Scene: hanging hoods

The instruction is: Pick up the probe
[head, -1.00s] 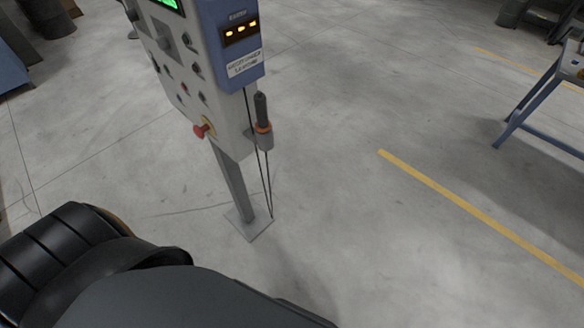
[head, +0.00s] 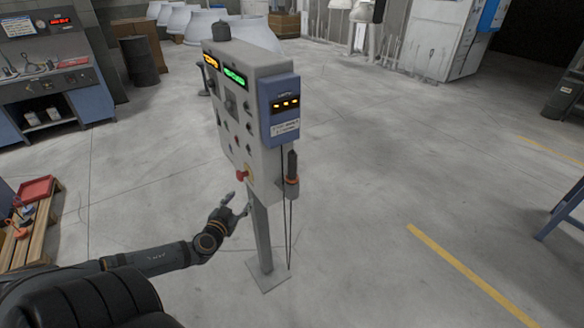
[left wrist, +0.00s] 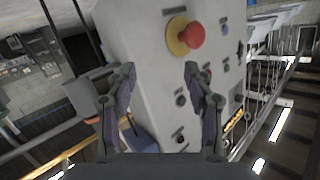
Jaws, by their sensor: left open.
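The probe (head: 292,164) is a black handle with an orange ring. It stands upright in a grey holder (head: 291,188) on the right side of the control box (head: 240,135), with dark cables hanging below. My left gripper (head: 238,204) is open and empty, low in front of the box and left of its post, apart from the probe. In the left wrist view the open fingers (left wrist: 160,72) face the panel with its red button (left wrist: 192,35). A grey part that looks like the holder (left wrist: 88,92) shows left of the fingers, where the probe is not clear. My right gripper is not in view.
The box stands on a grey post (head: 262,235) with a square foot plate (head: 268,276). The red button (head: 241,174) sticks out near my left gripper. A wooden pallet (head: 35,225) lies at the left. The floor right of the post is clear.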

